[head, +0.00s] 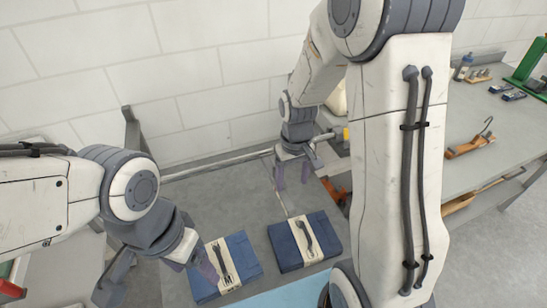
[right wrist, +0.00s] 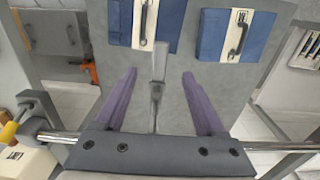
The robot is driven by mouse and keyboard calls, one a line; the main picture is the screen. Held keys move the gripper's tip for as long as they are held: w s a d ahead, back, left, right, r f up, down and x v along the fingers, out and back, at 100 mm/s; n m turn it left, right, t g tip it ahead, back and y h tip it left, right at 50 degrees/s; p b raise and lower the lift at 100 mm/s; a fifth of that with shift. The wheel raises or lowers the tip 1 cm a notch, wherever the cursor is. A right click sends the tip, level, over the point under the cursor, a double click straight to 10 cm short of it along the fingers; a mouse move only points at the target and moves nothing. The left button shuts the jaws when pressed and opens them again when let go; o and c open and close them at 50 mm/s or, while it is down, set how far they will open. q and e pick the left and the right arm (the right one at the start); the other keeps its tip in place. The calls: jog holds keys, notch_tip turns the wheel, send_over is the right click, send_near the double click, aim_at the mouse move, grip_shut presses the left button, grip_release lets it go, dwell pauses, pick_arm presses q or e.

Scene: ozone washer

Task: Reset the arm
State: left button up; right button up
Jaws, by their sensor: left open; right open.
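My right gripper (head: 292,178) hangs open and empty above the grey surface, behind two blue packs. My left gripper (head: 158,282) is open at the lower left. One purple finger overlaps the left pack in the picture; I cannot tell whether it touches. The left blue pack (head: 243,250) has a beige band marked M and a dark handle; it also shows in the right wrist view (right wrist: 260,28). The right blue pack (head: 325,230) lies beside it.
A metal rail (head: 215,163) runs along the wall behind the right gripper. A grey workbench (head: 490,125) at the right holds a wooden-handled tool (head: 468,147), a bottle (head: 463,66) and a green device (head: 530,65). A light blue surface (head: 285,296) lies at the front.

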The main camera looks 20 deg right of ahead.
jog(key=s+a+r+n, duration=0.2)
jog(key=s+a+r, duration=0.15)
jog(key=a, duration=0.25)
jog(key=s+a+r+n, duration=0.2)
jog(key=s+a+r, duration=0.1)
jog(key=s+a, duration=0.25)
jog(key=s+a+r+n, duration=0.1)
jog(key=s+a, duration=0.1)
jog(key=s, duration=0.3)
jog(key=s+a+r+n+y, duration=0.1)
jog(key=s+a+r, duration=0.1)
jog(key=s, duration=0.3)
jog(key=shift+s+a+n, duration=0.25)
jog(key=shift+a+n, duration=0.05)
jog(key=shift+n, duration=0.1)
